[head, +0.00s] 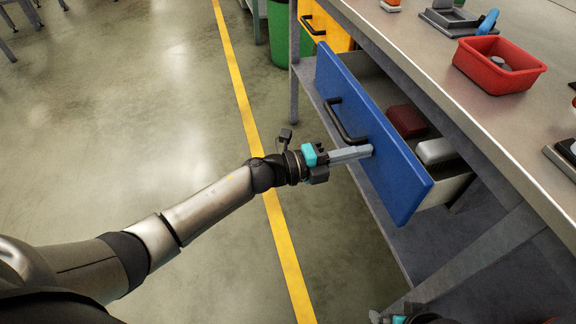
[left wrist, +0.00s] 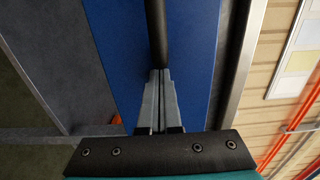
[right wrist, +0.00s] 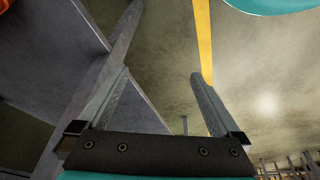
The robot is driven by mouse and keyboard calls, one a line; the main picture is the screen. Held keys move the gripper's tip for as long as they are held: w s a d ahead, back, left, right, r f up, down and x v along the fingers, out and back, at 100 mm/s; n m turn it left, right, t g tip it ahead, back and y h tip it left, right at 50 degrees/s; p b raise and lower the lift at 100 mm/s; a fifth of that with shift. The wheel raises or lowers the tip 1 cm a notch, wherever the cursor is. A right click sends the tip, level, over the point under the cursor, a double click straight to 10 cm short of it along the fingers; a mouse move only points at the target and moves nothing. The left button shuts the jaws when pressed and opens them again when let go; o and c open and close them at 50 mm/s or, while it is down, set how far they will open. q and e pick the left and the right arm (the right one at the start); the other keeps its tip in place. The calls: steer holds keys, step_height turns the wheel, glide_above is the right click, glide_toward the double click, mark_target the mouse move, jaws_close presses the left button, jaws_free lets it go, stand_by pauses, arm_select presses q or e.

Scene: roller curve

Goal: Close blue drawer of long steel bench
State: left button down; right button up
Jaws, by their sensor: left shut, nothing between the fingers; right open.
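The blue drawer (head: 385,150) of the long steel bench (head: 490,105) stands pulled out, with its inside showing. A dark red block (head: 406,121) and a pale grey block (head: 437,151) lie in it. A black bar handle (head: 343,122) is on its front. My left gripper (head: 370,151) is shut and empty, its fingertips at the blue front beside the handle's near end. In the left wrist view the closed fingers (left wrist: 160,75) point at the blue front (left wrist: 195,65), by the black handle (left wrist: 156,35); contact is not certain. My right gripper (right wrist: 158,85) is open and empty, low near the bench frame.
A yellow drawer (head: 325,25) is further along the bench, with a green bin (head: 282,35) beside it. A red tray (head: 498,66) and small items stand on the bench top.

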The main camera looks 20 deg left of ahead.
arm_select(q)
steer(key=b+x, duration=0.2)
steer(key=x, duration=0.7)
steer(key=shift+w+d+f, duration=0.1)
steer(key=shift+w+d, duration=0.05)
steer(key=shift+d, duration=0.1)
steer(key=shift+w+d, duration=0.25)
steer(key=shift+d, duration=0.1)
steer(key=shift+r, duration=0.25)
arm_select(e)
step_height(320, 180, up, 6)
steer(key=t, duration=0.1)
steer(key=shift+s+a, duration=0.15)
arm_select(q)
steer(key=shift+d+r, duration=0.1)
arm_select(e)
steer(key=shift+r, duration=0.1)
